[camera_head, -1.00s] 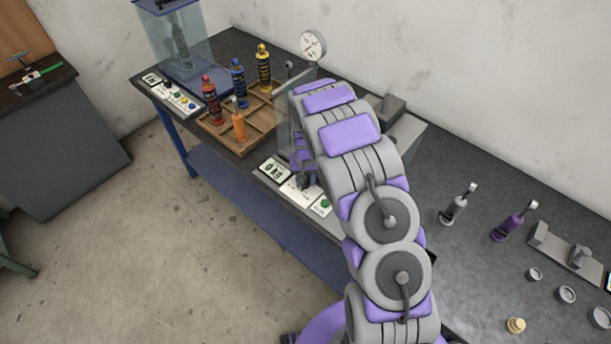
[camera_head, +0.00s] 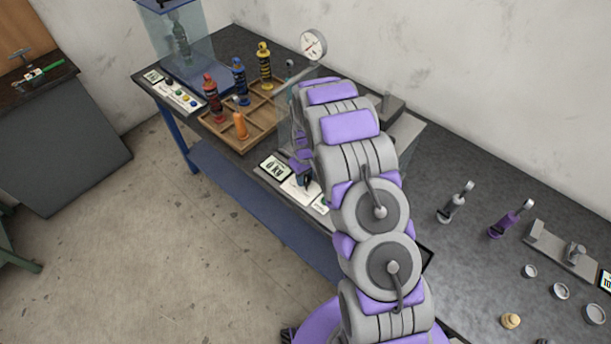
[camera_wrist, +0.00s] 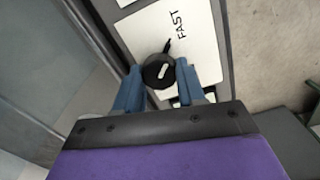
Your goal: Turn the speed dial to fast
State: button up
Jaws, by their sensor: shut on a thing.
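The speed dial (camera_wrist: 153,76) is a round black knob with a short white mark, on a white panel (camera_wrist: 140,35) in the wrist view. The word FAST (camera_wrist: 178,25) is printed beside it, with a short black tick between the word and the knob. The white mark points up and to the right, roughly toward the tick; exact alignment is unclear. My gripper (camera_wrist: 159,69) has its blue fingers closed on either side of the dial.
A display (camera_head: 276,168) sits left of the panel. A wooden tray (camera_head: 216,132) with several coloured shock absorbers stands farther left. A round gauge (camera_head: 313,44) rises behind. Clear panels stand close to my arm.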

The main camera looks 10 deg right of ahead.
aim_at(305, 177)
jog(key=shift+w+r, duration=0.15)
jog(key=shift+w, duration=0.1)
jog(key=o, duration=0.8)
jog(key=shift+o, duration=1.3)
jog(key=shift+s, duration=0.15)
notch_tip(305, 177, up, 17)
jog(key=shift+p, duration=0.35)
jog(key=shift+a, duration=0.1)
